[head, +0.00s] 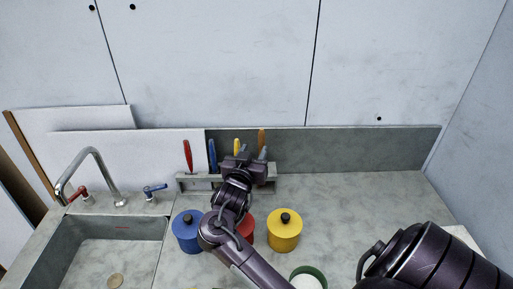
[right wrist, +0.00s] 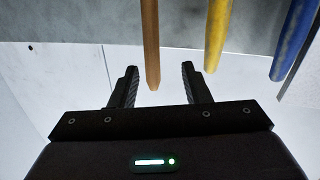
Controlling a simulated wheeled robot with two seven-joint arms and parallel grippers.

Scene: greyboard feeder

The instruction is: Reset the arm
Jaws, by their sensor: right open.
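My right gripper (head: 252,153) is at the tool rack by the back wall, its fingers open. In the right wrist view, the open fingers (right wrist: 158,78) show with a brown wooden handle (right wrist: 151,40) in the gap between them; I cannot tell how deep it sits, and nothing is gripped. The same brown handle (head: 261,138) stands upright behind the gripper in the head view. My right arm reaches over the counter from the bottom. My left gripper is not in view.
The rack (head: 197,182) also holds red (head: 188,156), blue (head: 212,155) and yellow (head: 237,146) handles. Blue (head: 187,236), red (head: 247,230) and yellow (head: 284,236) lidded pots stand near my forearm. A sink (head: 105,250) is left. The right counter (head: 370,205) is clear.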

